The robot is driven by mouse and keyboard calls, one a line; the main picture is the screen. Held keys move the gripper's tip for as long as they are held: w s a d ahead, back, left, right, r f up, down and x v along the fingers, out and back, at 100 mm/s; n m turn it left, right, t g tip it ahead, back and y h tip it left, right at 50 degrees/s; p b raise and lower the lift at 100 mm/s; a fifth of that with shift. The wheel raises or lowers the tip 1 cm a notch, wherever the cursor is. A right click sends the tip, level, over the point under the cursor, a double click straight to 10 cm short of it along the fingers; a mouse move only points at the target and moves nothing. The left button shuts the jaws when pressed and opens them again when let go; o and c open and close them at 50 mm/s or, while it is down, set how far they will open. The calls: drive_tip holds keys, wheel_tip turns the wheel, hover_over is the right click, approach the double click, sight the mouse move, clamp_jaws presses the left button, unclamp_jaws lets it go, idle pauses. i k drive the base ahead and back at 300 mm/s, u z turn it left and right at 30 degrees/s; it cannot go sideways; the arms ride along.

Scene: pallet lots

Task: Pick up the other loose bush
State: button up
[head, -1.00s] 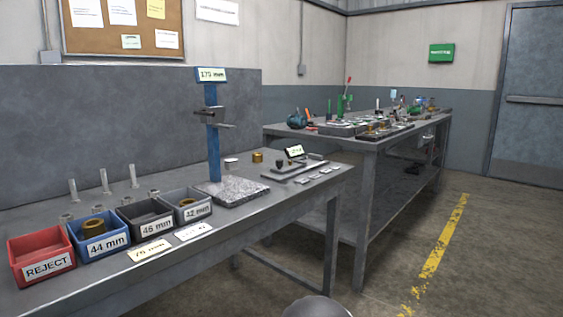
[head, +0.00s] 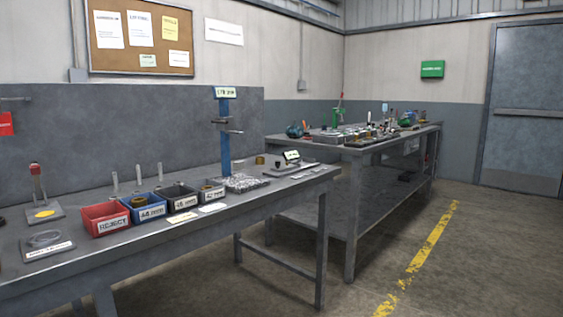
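A small brass bush (head: 260,160) stands loose on the near workbench (head: 262,206), behind and to the right of the granite base of the blue height stand (head: 225,135). Another brass bush (head: 138,202) sits in the blue bin (head: 150,212) labelled 44 mm. A dark small part (head: 277,167) stands by the tilted display at the bench's right end; it is too small to identify. My gripper is not in view.
A red REJECT bin (head: 106,220) and two dark bins (head: 182,203) stand in the row. A red-topped stand (head: 38,190) and a plate with a ring (head: 45,243) are at the left. A cluttered second bench (head: 350,150) stands behind. The floor (head: 470,255) at right is clear.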

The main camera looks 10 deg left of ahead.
sight(259, 160)
drive_tip(key=z, duration=0.5)
drive_tip(key=i, duration=2)
drive_tip(key=u, duration=0.75)
